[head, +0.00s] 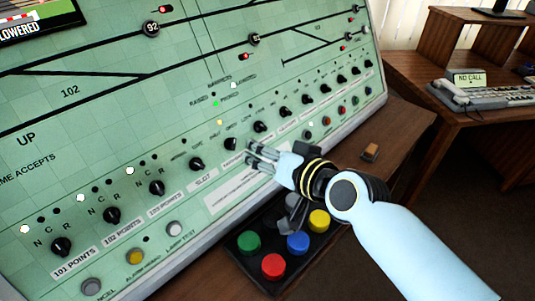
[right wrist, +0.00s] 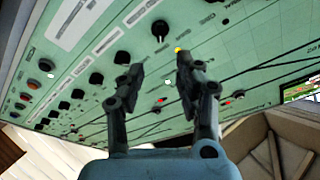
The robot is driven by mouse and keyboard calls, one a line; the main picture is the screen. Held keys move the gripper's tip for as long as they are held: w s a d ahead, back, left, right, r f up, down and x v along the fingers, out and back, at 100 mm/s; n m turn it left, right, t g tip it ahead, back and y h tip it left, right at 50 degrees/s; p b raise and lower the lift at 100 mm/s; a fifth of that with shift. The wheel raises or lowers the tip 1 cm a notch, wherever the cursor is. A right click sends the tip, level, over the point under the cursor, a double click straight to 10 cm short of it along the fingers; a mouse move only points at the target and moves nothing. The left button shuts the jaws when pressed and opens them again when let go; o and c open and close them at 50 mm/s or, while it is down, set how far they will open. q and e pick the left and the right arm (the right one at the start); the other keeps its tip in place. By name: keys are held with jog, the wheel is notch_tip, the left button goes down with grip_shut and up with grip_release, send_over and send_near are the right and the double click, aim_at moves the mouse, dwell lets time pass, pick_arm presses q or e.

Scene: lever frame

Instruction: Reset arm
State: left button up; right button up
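My right gripper (head: 252,154) is in front of the lower part of a green control panel (head: 120,165). Its two fingers are apart with nothing between them, as the right wrist view (right wrist: 158,75) shows. A black rotary knob (head: 230,143) sits just left of the fingertips in the head view. In the right wrist view a black knob (right wrist: 160,30) shows beyond the gap between the fingers. I cannot tell whether the fingers touch the panel. My right arm comes in from the lower right. My left gripper is not in view.
A row of black knobs, one at the lower left (head: 62,246), runs along the panel. A dark box with coloured buttons (head: 273,267) lies on the wooden ledge below. A small brown object (head: 370,152) is on the ledge. A desk with a phone (head: 450,95) stands at right.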

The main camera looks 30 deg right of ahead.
jog(key=shift+v, duration=0.8)
